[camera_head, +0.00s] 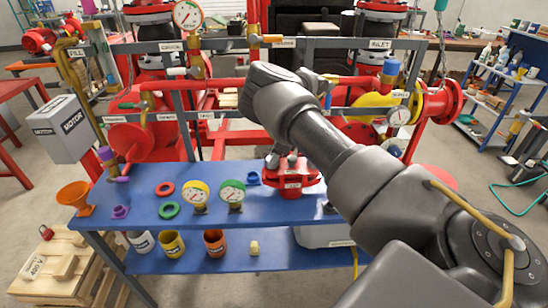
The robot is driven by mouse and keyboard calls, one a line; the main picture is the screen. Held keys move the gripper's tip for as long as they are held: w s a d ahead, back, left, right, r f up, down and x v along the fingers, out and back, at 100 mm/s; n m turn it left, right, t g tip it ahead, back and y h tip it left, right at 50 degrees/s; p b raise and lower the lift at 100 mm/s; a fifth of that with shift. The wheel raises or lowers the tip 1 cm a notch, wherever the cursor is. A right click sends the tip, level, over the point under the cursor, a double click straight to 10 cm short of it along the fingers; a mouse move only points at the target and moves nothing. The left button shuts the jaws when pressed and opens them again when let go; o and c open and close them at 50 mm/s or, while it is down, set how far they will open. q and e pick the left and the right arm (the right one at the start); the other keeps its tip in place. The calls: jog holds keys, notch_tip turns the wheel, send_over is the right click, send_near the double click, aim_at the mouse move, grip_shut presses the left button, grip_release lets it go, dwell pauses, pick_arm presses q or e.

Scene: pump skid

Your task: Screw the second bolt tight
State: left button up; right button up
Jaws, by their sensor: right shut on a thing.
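My right arm reaches in from the lower right and crosses the middle of the view. My right gripper (283,160) is small and mostly hidden behind the forearm. It is just above the red flanged part (292,188) on the blue bench, toward the bench's right side. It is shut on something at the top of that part. This appears to be a bolt, but it is too small and too covered to make out, and I cannot tell how deep it sits. The other bolt cannot be told apart. My left gripper is not in view.
The blue bench (140,192) holds two gauges (232,195), red and green rings (168,210), an orange funnel (75,196) and a purple fitting (121,211). Red pipes and a grey labelled frame (222,43) stand close behind. A grey motor box (62,128) is at the left.

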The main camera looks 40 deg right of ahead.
jog(key=shift+a+f+m+t+h+b, duration=0.1)
jog(key=shift+f+m+t+h+b, duration=0.2)
jog(key=shift+m, duration=0.6)
jog(key=m+h+b, duration=0.1)
jog(key=m, duration=0.2)
jog(key=m+h+b, duration=0.1)
jog(key=m+b, duration=0.1)
jog(key=shift+r+m+t, duration=0.1)
jog(key=shift+m+t, duration=0.2)
jog(key=shift+m, duration=0.1)
jog(key=m+h+b, duration=0.2)
jog(key=m+b, duration=0.1)
jog(key=m, duration=0.1)
jog(key=shift+r, duration=0.1)
jog(key=shift+r+m+h+b, duration=0.1)
jog(key=shift+m+h+b, duration=0.25)
jog(key=shift+m, duration=0.75)
jog(key=shift+r+m, duration=0.15)
jog(key=shift+m, duration=0.15)
jog(key=o, duration=0.5)
jog(key=shift+s, duration=0.1)
jog(key=o, duration=0.5)
jog(key=shift+d, duration=0.3)
jog(key=shift+o, duration=0.4)
jog(key=shift+a, duration=0.2)
jog(key=shift+f, duration=0.2)
